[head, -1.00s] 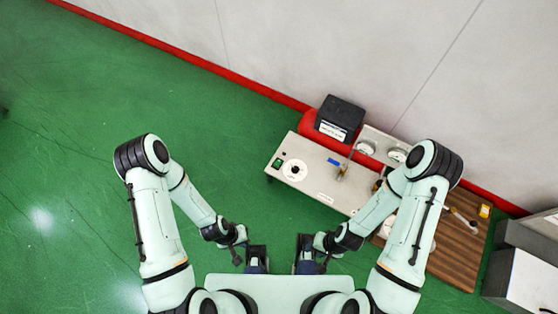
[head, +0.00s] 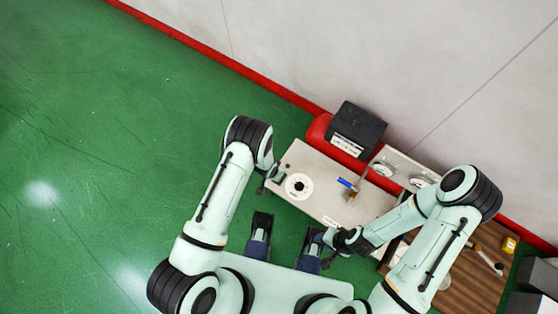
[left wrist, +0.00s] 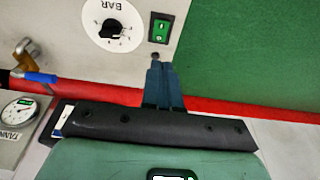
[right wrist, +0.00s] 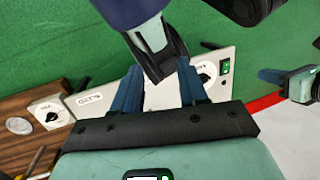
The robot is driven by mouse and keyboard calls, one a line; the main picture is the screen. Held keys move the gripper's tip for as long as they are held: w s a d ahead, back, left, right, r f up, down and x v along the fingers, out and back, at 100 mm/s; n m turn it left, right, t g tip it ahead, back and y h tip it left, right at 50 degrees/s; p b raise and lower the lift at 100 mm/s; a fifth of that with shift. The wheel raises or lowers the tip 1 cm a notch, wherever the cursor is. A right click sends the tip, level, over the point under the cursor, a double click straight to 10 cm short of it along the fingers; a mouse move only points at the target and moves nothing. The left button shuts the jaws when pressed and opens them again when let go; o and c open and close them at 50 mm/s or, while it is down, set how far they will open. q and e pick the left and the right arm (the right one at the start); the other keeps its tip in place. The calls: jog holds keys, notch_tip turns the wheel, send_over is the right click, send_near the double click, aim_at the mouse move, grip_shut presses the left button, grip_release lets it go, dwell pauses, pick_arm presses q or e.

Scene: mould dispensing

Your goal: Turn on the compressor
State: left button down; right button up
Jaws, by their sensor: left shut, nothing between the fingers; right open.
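The compressor (head: 320,203) is a beige-grey panel with a red tank (head: 319,130) and a black box (head: 357,128) behind it. In the left wrist view, its green rocker switch (left wrist: 160,28) sits beside a round dial marked BAR (left wrist: 112,27). My left gripper (left wrist: 160,66) is shut and empty, its tips beside a small dark spot just below the switch in that picture. Whether they touch the panel I cannot tell. In the head view, my left arm covers the switch. My right gripper (right wrist: 159,78) is open and empty; the switch also shows in the right wrist view (right wrist: 225,68).
A blue-handled valve (head: 347,184) stands on the panel, with gauges (head: 382,169) behind it. A wooden board (head: 462,283) with tools lies on the right. Grey boxes (head: 537,274) stand at the far right. Green floor on the left is clear.

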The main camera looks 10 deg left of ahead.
pick_arm(q)
jog(key=shift+s, duration=0.1)
pick_arm(e)
jog(key=shift+s, duration=0.1)
pick_arm(q)
jog(key=b+x, duration=0.1)
jog(key=x, duration=0.3)
jog(key=b+x, duration=0.2)
jog(key=x, duration=0.2)
jog(key=s+b+x, duration=0.1)
jog(key=x, duration=0.4)
jog(key=shift+a+f, duration=0.15)
jog(key=shift+a, duration=0.1)
jog(key=shift+f, duration=0.4)
pick_arm(e)
jog(key=w+d+f+t+h, duration=0.1)
jog(key=w+d+f+t, duration=0.1)
jog(key=w+f, duration=0.3)
jog(key=shift+w+d+f, duration=0.2)
jog(key=shift+w+d, duration=0.35)
jog(key=shift+w, duration=0.25)
